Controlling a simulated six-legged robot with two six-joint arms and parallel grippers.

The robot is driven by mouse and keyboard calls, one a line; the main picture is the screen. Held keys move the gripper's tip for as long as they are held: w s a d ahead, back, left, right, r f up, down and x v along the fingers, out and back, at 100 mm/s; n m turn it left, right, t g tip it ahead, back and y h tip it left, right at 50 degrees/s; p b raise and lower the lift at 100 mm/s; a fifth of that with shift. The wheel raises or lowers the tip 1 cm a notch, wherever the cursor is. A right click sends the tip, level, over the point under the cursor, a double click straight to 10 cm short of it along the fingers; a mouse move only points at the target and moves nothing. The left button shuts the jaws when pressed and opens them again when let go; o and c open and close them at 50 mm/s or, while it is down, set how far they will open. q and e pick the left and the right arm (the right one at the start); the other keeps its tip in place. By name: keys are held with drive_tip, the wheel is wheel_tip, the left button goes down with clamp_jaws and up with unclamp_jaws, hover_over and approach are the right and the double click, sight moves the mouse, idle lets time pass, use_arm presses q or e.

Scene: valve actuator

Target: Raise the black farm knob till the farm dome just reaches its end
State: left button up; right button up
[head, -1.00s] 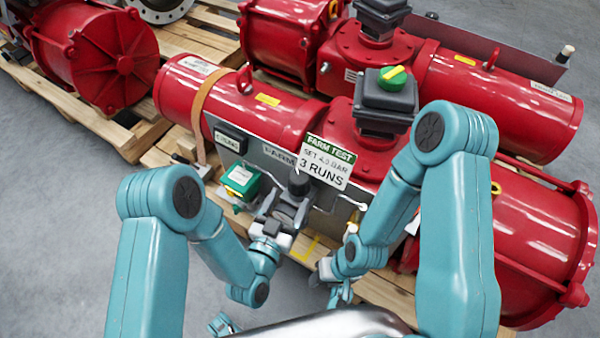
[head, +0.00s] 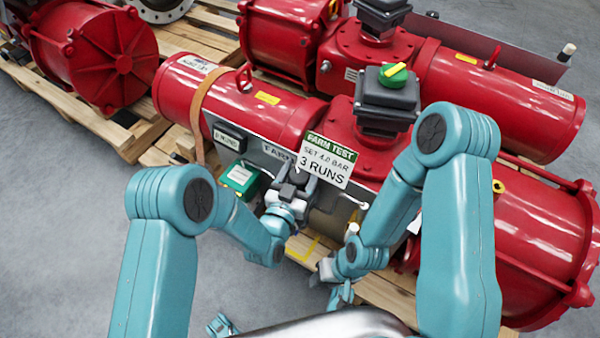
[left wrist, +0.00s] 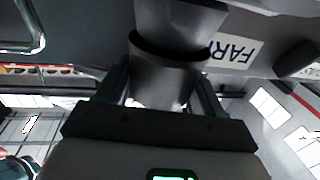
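The black farm knob (head: 298,176) is on the front of the grey panel marked FARM, below the FARM TEST sign. My left gripper (head: 291,190) is at the knob, with a finger on either side of it. The left wrist view shows the dark round knob (left wrist: 165,75) between the spread fingers (left wrist: 160,98); narrow gaps seem to show beside it, and firm contact cannot be seen. A green and yellow dome (head: 394,75) tops a black box on the red actuator. My right gripper (head: 340,292) hangs low near the pallet, its fingers unclear.
The FARM TEST sign (head: 326,160) is close to the right of the knob. A green and white box (head: 240,177) is at its left. Red actuators (head: 495,100) on wooden pallets fill the back and right. Grey floor (head: 60,220) is clear at the left.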

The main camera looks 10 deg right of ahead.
use_arm(q)
drive_tip(key=h+b, duration=0.1)
drive_tip(key=m+g+b, duration=0.1)
drive_tip(key=shift+f+m+g+h+b, duration=0.2)
drive_tip(key=shift+m+g+h+b, duration=0.1)
drive_tip(key=shift+h, duration=0.1)
drive_tip(key=shift+r+m+g+h+b, duration=0.15)
drive_tip(key=shift+m+g+h+b, duration=0.25)
drive_tip(key=shift+g+h, duration=0.1)
drive_tip(key=shift+r, duration=0.1)
drive_tip(key=o, duration=0.7)
drive_tip(key=p+v, duration=0.2)
drive_tip(key=v, duration=1.4)
